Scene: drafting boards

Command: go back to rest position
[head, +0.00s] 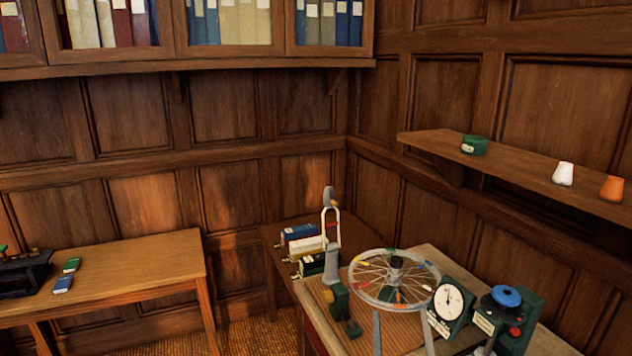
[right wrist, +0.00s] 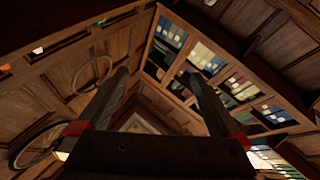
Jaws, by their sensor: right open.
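My right gripper (head: 401,314) shows at the bottom of the head view, its two grey fingers pointing up and spread apart. It appears in front of the workbench (head: 385,338), overlapping the lower part of the spoked wheel (head: 365,293) in the picture. In the right wrist view the same gripper (right wrist: 158,74) is open, with nothing between its fingers; wall panels and the cabinet lie beyond. I cannot tell its exact gap to the bench. My left gripper is in neither view.
A dial gauge (head: 449,301) and a green device with a blue top (head: 507,298) stand right of the wheel. A green stand (head: 338,300) is at its left. A side table (head: 130,267) is at left, a wall shelf (head: 520,171) at right. Floor shows between the tables.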

